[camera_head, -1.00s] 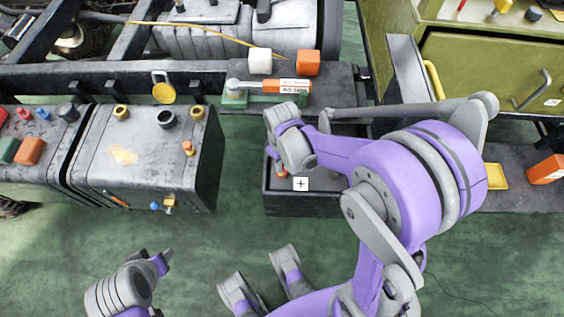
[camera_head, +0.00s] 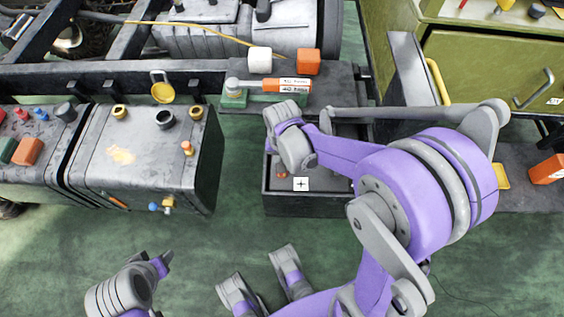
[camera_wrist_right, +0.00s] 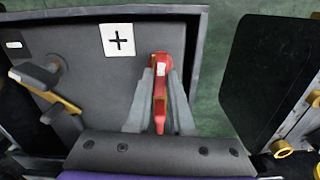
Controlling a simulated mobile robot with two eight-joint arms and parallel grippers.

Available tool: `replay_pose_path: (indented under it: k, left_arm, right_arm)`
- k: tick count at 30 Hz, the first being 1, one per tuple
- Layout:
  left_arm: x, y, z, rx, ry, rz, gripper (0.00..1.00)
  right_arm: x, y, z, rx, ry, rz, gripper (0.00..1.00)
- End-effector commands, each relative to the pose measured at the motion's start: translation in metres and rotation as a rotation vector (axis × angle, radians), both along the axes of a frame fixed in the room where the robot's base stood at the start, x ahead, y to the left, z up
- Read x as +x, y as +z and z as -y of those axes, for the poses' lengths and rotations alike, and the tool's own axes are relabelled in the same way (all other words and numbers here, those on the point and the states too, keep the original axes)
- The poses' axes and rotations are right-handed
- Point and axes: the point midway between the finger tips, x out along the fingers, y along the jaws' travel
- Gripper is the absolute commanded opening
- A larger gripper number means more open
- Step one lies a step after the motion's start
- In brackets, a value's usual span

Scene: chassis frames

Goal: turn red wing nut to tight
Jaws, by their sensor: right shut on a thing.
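The red wing nut (camera_wrist_right: 160,92) stands out in the right wrist view as a long red piece with a small white mark, over a dark lid. My right gripper (camera_wrist_right: 161,76) has its two grey fingers on either side of it, shut on it. In the head view my right wrist hangs over the dark box, and its fingers are mostly hidden. A small reddish spot (camera_head: 282,174) shows just below the wrist. I cannot tell whether it is the nut. My left gripper (camera_head: 164,262) is at the lower left over the floor, apart from everything; its opening is unclear.
A white plus-marked label (camera_head: 301,184) lies on the dark box (camera_head: 305,204); it also shows in the right wrist view (camera_wrist_right: 117,40). A grey-and-yellow fitting (camera_wrist_right: 45,88) lies left of the nut. The tank (camera_head: 140,150) stands left. Green floor between is clear.

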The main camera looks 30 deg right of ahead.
Motion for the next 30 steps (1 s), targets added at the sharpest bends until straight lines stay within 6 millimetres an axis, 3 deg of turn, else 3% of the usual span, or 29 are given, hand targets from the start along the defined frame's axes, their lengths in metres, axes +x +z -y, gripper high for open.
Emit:
replay_pose_path:
  k: [30]
  left_arm:
    - [0.0001,-0.0072,0.0000,0.000,0.000,-0.002,0.53]
  right_arm:
    - [0.0004,0.0003,0.0003,0.000,-0.956,0.001,0.00]
